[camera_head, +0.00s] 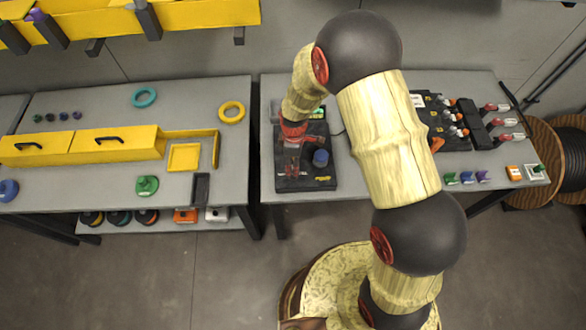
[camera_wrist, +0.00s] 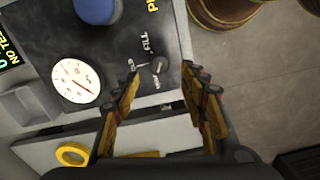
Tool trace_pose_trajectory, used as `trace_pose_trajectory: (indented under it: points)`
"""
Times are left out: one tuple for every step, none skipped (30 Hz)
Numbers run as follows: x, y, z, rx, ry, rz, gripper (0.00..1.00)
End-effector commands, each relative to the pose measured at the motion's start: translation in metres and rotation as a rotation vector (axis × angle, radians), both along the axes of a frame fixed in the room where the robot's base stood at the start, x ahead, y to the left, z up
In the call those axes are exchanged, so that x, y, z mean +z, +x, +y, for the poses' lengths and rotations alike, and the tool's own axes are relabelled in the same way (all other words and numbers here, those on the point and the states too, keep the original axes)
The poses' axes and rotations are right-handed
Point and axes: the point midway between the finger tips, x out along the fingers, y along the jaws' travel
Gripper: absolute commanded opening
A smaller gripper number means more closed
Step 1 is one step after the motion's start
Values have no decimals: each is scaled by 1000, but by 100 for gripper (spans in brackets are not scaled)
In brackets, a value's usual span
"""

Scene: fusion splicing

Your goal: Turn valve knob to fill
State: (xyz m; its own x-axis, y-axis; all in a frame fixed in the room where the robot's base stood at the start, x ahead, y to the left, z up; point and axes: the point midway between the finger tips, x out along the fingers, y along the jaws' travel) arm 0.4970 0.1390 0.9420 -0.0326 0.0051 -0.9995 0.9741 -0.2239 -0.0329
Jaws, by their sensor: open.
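The valve knob (camera_wrist: 158,66) is a small grey dial on a black panel (camera_wrist: 120,45), beside the white word FILL, in the wrist view. Other small white labels sit around it. My gripper (camera_wrist: 162,78) is open, its two fingers apart on either side of the knob in the picture. I cannot tell how far above the knob the fingertips are, and nothing is held. A round white gauge (camera_wrist: 77,81) is left of the knob. In the head view my gripper (camera_head: 291,150) is over the panel (camera_head: 306,183); the knob cannot be made out there.
A blue cylinder (camera_wrist: 97,10) stands on the panel near the knob, also visible in the head view (camera_head: 320,158). A display (camera_wrist: 8,50) is at the left. A yellow ring (camera_wrist: 72,153) lies on the neighbouring table. Connectors (camera_head: 455,120) stand farther right on the bench.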

Motion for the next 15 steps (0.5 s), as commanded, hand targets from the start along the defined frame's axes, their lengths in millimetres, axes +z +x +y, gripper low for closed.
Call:
trace_pose_trajectory:
  points:
    - [0,1,0,16,1,-2,43]
    - [0,1,0,25,1,-2,43]
    - [-2,0,0,32,2,-2,43]
    - [-4,0,0,36,1,-1,43]
    - [-6,0,0,38,1,0,43]
    - [-10,0,0,38,1,0,43]
    - [-14,-1,0,38,1,0,43]
    - [-18,-1,0,37,1,0,43]
    - [-24,-2,0,37,1,2,43]
    - [-29,-2,0,37,1,2,43]
    - [-34,-1,0,37,1,0,43]
    - [-40,-1,0,36,1,1,43]
    - [-45,-2,0,36,1,1,43]
    - [-49,-2,0,36,1,0,43]
    - [-55,-2,0,36,1,0,43]
